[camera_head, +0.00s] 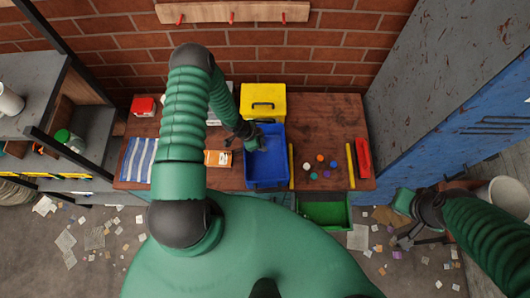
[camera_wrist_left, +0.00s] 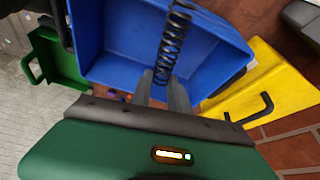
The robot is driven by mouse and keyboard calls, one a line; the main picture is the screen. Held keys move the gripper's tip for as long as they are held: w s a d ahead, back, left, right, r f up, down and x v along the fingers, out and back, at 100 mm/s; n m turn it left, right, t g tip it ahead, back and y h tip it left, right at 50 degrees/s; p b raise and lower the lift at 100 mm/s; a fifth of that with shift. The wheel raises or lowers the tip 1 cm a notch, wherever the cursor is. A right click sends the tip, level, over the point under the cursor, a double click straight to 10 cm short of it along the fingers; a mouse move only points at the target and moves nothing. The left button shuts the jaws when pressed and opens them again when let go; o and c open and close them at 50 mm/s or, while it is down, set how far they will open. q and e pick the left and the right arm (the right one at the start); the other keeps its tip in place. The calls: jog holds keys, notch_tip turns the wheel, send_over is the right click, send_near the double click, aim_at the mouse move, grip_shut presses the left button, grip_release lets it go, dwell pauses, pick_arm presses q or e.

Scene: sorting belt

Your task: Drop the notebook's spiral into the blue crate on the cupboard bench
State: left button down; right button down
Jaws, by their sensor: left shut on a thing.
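The blue crate (camera_head: 266,170) stands on the brown wooden cupboard bench (camera_head: 335,120), near its middle. My left gripper (camera_head: 255,140) is over the crate's far left part. In the left wrist view my left gripper (camera_wrist_left: 165,92) is shut on the black spiral (camera_wrist_left: 174,45), a coil of wire that sticks out past the fingertips. The spiral is over the blue crate (camera_wrist_left: 115,35), whose open inside shows behind it. My right gripper (camera_head: 408,238) is off to the right, away from the bench, near the floor in the picture; its fingers are too small to judge.
A yellow case (camera_head: 263,98) stands right behind the crate. An orange-and-white box (camera_head: 217,158) is left of it, a striped cloth (camera_head: 139,160) further left. A green crate (camera_head: 326,213) is in front, lower. Small coloured balls (camera_head: 320,158) and a red item (camera_head: 363,158) lie right.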

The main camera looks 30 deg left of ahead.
pick_arm(q)
notch_tip(320, 180, down, 4)
jog(key=shift+w+d+b, duration=0.1)
jog(key=shift+b, duration=1.05)
jog(key=shift+a, duration=0.2)
jog(key=c, duration=1.2)
grip_release()
jog(key=shift+o, duration=0.2)
jog(key=shift+r, duration=0.2)
jog(key=v, duration=0.8)
jog(key=shift+a, duration=0.1)
jog(key=p+v, duration=0.5)
jog(key=v, duration=0.3)
jog(key=shift+r, duration=0.15)
